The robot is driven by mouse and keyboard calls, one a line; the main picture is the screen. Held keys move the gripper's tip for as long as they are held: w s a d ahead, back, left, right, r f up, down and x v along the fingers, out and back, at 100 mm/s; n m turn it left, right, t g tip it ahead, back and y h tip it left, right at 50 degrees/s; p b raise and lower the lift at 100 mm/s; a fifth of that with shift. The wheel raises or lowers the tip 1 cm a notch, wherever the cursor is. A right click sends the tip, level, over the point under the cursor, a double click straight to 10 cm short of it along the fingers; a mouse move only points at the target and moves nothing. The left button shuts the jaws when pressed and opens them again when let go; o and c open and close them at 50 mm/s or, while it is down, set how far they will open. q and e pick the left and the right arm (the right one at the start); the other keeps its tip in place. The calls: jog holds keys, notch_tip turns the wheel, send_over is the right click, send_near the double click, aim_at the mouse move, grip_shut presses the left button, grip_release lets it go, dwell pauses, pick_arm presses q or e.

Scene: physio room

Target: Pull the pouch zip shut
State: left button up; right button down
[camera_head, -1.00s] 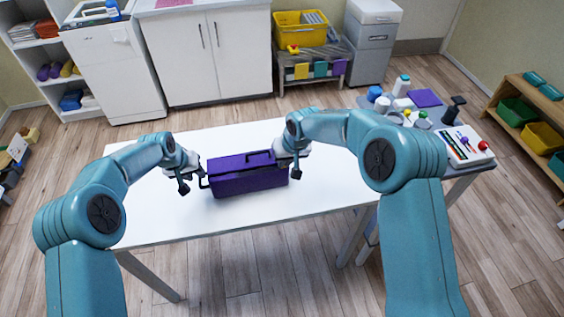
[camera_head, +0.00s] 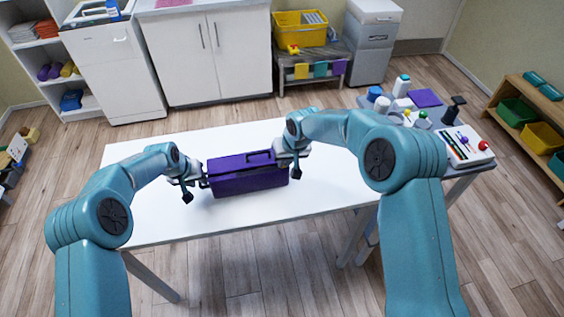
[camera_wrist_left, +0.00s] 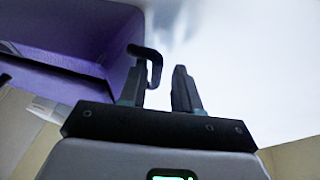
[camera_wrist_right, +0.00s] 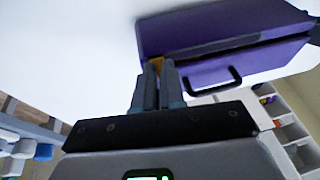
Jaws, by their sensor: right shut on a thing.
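The purple pouch (camera_head: 245,181) lies on the white table, with a dark handle on top and a dark seam along its length. In the left wrist view, a black loop (camera_wrist_left: 156,66) sticks out from the pouch's end. My left gripper (camera_head: 199,183) is open at that left end, the loop's tip between its fingers near the left one. My right gripper (camera_head: 291,165) is at the pouch's right end. In the right wrist view its fingers (camera_wrist_right: 158,72) are shut on a small orange-brown tab (camera_wrist_right: 157,63) by the seam, mostly hidden.
The white table (camera_head: 150,222) is clear around the pouch. Cabinets and a yellow bin (camera_head: 300,30) stand at the back.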

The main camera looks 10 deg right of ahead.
pick_arm(q)
grip_shut()
pick_arm(e)
jog(key=shift+d, duration=0.1)
pick_arm(q)
jog(key=shift+a, duration=0.1)
jog(key=shift+s+f, duration=0.15)
pick_arm(e)
jog(key=shift+a, duration=6.7)
jog(key=c, duration=1)
grip_release()
jog(key=shift+c, duration=0.2)
notch_tip(320, 180, up, 8)
